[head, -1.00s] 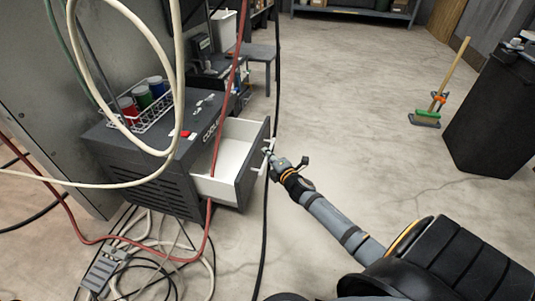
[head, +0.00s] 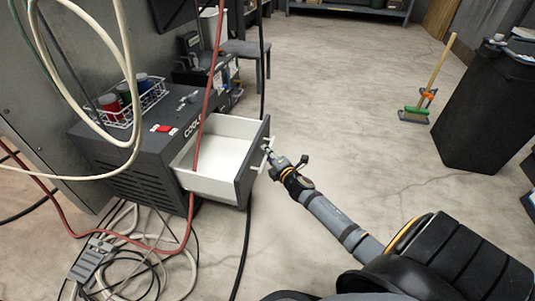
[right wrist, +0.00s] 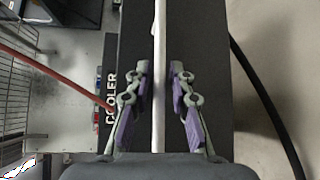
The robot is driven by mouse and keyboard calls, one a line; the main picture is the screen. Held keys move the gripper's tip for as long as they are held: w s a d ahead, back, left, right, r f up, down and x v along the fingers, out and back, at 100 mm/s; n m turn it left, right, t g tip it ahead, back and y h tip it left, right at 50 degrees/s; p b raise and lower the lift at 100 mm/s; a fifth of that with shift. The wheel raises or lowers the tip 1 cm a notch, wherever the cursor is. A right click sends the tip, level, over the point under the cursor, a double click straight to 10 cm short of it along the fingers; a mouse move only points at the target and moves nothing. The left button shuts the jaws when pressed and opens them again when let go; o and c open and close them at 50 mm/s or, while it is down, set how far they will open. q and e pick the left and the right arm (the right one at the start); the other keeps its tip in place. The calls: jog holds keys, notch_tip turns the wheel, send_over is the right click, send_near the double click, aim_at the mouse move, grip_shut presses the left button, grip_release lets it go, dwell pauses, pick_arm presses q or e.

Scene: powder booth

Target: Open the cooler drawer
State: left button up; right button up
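The dark grey cooler (head: 125,155) stands at the left in the head view, and its lettering also shows in the right wrist view (right wrist: 109,96). Its white-lined drawer (head: 215,180) is pulled well out. A pale bar handle (head: 262,160) runs across the dark drawer front (head: 250,165). In the right wrist view the handle (right wrist: 159,60) passes between the fingers of my right gripper (right wrist: 160,85). The fingers stand on both sides of it, with narrow gaps. My right gripper (head: 272,155) also shows at the handle in the head view. My left gripper is out of view.
A red hose (head: 205,90) hangs across the drawer opening. Pale looped hoses (head: 135,100) hang in front of the cooler. A wire basket with cans (head: 150,95) sits on top. Cables and a power strip (head: 88,262) lie on the floor.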

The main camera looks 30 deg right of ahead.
jog(key=shift+o, duration=0.5)
jog(key=shift+s, duration=0.25)
jog(key=s+a+r, duration=0.1)
jog(key=s, duration=1)
jog(key=shift+s+r, duration=0.2)
jog(key=shift+r, duration=0.15)
